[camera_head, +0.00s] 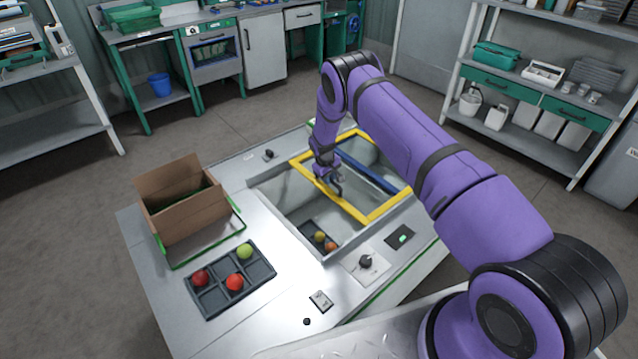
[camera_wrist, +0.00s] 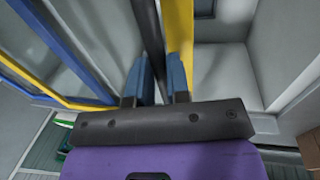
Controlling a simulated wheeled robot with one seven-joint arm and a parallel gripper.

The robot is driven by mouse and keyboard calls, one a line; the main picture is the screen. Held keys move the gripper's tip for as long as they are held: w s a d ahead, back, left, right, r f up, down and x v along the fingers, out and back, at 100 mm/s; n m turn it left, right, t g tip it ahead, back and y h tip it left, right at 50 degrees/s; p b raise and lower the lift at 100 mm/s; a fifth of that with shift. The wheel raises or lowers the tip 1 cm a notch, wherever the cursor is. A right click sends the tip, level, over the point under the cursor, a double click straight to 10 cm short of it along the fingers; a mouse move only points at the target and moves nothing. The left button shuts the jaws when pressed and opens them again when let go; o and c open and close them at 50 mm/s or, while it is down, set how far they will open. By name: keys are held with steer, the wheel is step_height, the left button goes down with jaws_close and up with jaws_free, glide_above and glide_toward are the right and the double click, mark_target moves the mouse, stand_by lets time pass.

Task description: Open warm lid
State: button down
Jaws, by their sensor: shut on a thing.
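The warm lid is a clear sliding panel in a yellow frame (camera_head: 376,214), over the right part of a sunken bay (camera_head: 283,195) in the steel counter. My gripper (camera_head: 334,186) is at the left edge of this frame. In the wrist view my gripper (camera_wrist: 161,88) has its two blue fingers closed about a dark bar (camera_wrist: 149,45), which looks like the lid's handle, beside the yellow edge (camera_wrist: 181,40). A blue-framed lid (camera_head: 372,174) lies under or behind the yellow one; it also shows in the wrist view (camera_wrist: 72,45). The left part of the bay is uncovered.
A dark tray (camera_head: 303,228) with two orange-yellow tomatoes is in the bay's front. A dark compartment tray (camera_head: 211,311) with red and green tomatoes and an open cardboard box (camera_head: 190,218) stand left. A knob (camera_head: 366,262) and a green-lit panel (camera_head: 402,238) are at the front right.

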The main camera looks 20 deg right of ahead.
glide_above(352, 174)
steer(key=a, duration=0.1)
stand_by(0.3)
steer(key=c, duration=1.1)
jaws_free()
step_height(352, 174, up, 11)
steer(key=a, duration=0.2)
steer(key=shift+s+f, duration=0.2)
steer(key=shift+s, duration=0.25)
